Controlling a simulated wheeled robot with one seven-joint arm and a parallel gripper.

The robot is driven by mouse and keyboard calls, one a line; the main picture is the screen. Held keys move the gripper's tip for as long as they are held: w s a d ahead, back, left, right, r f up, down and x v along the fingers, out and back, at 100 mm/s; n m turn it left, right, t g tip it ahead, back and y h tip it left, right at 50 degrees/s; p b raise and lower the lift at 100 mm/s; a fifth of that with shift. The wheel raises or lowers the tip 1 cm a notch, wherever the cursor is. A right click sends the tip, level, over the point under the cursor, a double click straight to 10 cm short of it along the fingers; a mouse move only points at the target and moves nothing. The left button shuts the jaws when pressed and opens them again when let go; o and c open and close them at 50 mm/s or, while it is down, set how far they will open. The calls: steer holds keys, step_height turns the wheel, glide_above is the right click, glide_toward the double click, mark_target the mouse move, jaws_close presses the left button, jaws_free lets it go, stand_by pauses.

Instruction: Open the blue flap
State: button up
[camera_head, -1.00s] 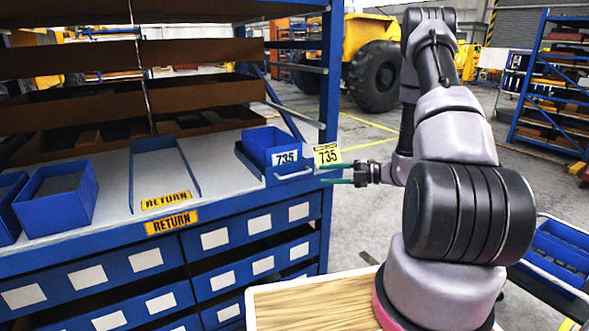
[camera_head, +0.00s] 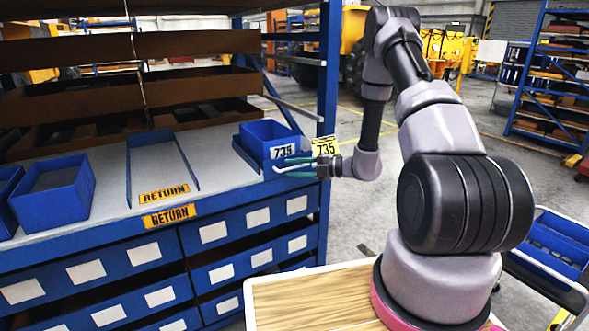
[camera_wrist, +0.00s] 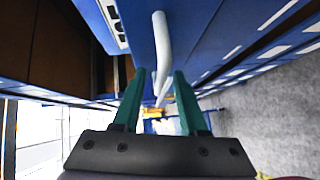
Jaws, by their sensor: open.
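The blue flap (camera_head: 268,173) is at the right end of the counter, below a blue bin (camera_head: 259,136) labelled 735. It looks closed. Its pale bar handle shows in the wrist view (camera_wrist: 161,45), in front of a blue face (camera_wrist: 205,30). My gripper (camera_head: 284,167) has green fingers and reaches in from the right at the handle. In the wrist view, my gripper (camera_wrist: 160,78) is open, with the handle's lower part between the fingertips. I cannot tell whether either finger touches it. The fingers partly hide the handle in the head view.
A yellow 735 tag (camera_head: 326,147) stands beside the bin, close to my gripper. A blue rack post (camera_head: 330,70) rises behind it. A tray slot marked RETURN (camera_head: 163,195) and open blue bins (camera_head: 55,190) are farther left.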

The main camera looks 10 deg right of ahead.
jaws_close()
stand_by(1.4)
